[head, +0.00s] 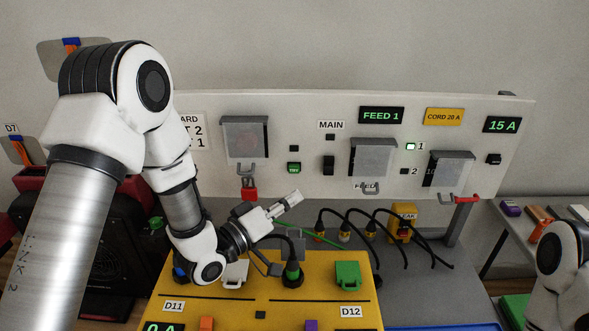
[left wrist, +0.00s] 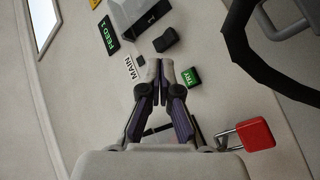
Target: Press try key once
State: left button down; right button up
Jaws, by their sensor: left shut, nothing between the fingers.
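The try key is a small green key marked TRY (head: 293,168) on the white upright panel (head: 480,120), left of the black main switch (head: 328,165). It also shows in the left wrist view (left wrist: 191,77), just right of my fingertips. My left gripper (head: 295,195) is shut and empty. In the head view its tips show just below the key; in the left wrist view they point toward the panel. Contact with the panel cannot be made out. My right arm shows at the right edge; its gripper is out of view.
A red padlock (head: 249,193) hangs under a covered box (head: 245,137) left of the key. A covered switch (head: 373,157) is to the right. Black cables (head: 345,213) and a yellow unit (head: 260,307) with plugs lie below.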

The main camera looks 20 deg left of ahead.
aim_at(294, 169)
pick_arm(q)
jog(key=w, duration=0.2)
jog(key=w+a, duration=0.1)
jog(key=w, duration=0.1)
jog(key=w+a, duration=0.1)
jog(key=w, duration=0.1)
jog(key=shift+w, duration=0.1)
dwell(1.2)
jog(key=shift+w, duration=0.4)
jog(key=shift+w+a, duration=0.15)
jog(key=shift+w, duration=0.2)
dwell(0.5)
jog(key=shift+s, duration=0.1)
jog(key=shift+s+d+r, duration=0.1)
jog(key=shift+s+d, duration=0.15)
jog(key=shift+s, duration=0.4)
